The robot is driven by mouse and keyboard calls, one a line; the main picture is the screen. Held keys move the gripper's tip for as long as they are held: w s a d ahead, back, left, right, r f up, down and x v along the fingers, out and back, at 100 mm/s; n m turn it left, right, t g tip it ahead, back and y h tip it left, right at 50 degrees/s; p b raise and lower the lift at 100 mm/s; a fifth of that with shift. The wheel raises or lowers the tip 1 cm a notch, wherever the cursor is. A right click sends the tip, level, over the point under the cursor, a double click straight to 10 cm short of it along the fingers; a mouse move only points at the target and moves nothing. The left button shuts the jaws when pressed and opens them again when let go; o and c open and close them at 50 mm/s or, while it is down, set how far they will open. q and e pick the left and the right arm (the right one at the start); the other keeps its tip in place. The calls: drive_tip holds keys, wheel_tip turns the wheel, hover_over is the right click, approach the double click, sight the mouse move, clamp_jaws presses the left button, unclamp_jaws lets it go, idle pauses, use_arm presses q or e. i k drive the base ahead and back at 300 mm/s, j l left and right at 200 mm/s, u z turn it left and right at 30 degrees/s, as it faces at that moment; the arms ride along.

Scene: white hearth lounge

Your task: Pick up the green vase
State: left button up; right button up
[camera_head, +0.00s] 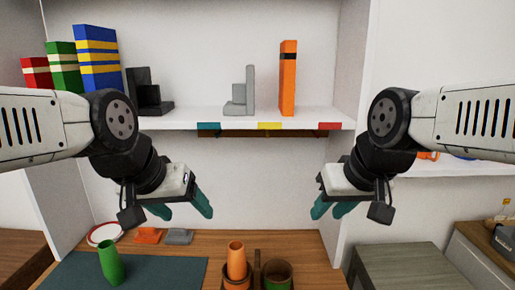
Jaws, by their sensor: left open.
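The green vase (110,262) stands upright on a dark teal mat (165,272) at the lower left of the head view. My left gripper (187,212) hangs above and to the right of the vase, open and empty, with its teal fingers pointing down. My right gripper (328,212) hangs at the right, clear of the vase, its teal fingers pointing down to the left. Whether its fingers are apart is hard to tell from this angle.
A white shelf (190,120) above holds books, bookends and an orange book (288,78). On the wooden table are a red-rimmed white plate (104,233), an orange piece (148,236), a grey piece (179,236), an orange cup (236,260) and a brown pot (278,273).

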sight(112, 265)
drive_tip(key=u, duration=1.45)
drive_tip(key=i+u, duration=0.15)
drive_tip(key=u, duration=0.3)
